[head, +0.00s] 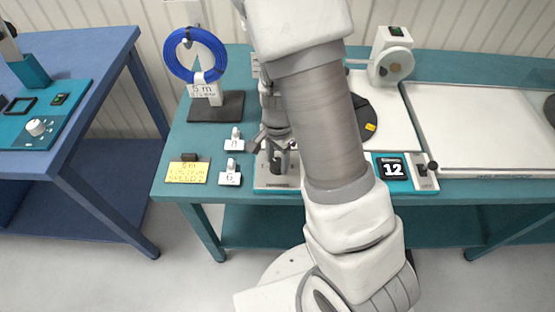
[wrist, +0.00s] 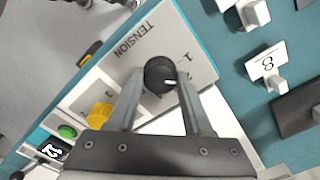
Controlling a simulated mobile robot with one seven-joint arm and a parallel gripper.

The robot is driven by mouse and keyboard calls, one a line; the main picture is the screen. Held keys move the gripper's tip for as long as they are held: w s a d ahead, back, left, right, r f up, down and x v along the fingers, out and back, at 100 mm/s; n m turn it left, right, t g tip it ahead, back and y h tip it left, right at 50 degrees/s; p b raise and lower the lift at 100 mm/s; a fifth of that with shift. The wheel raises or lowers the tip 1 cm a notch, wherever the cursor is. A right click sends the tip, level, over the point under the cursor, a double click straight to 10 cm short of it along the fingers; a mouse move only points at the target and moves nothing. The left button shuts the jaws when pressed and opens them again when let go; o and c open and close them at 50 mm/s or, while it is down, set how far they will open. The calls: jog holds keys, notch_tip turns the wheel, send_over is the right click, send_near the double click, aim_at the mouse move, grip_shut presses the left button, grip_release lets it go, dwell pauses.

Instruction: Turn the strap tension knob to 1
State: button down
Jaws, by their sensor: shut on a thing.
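The tension knob (wrist: 159,72) is a dark round knob on a pale panel (wrist: 178,38) printed "TENSION", with a "1" and further marks beside it. A small white pointer mark shows on its near side, toward my gripper's palm; I cannot tell exactly which number it points at. My gripper (wrist: 160,80) is shut on the knob, one finger on each side. In the head view my gripper (head: 275,142) reaches down to the panel at the front of the teal bench, partly hidden by my arm.
A yellow note (head: 187,172) and small numbered tags (head: 230,178) lie left of the panel. A blue cable coil (head: 194,54) hangs on a stand behind. A display reading 12 (head: 391,168) is to the right. In the wrist view a yellow knob (wrist: 99,114) and green button (wrist: 67,131) are nearby.

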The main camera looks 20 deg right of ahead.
aim_at(278, 163)
jog(key=n+b, duration=0.1)
jog(key=n, duration=0.2)
jog(key=shift+n, duration=0.4)
jog(key=shift+n+b, duration=0.4)
jog(key=shift+n, duration=1.1)
jog(key=shift+c, duration=1.6)
grip_release()
notch_tip(278, 163, up, 18)
jog(key=p, duration=0.3)
jog(key=shift+f, duration=0.25)
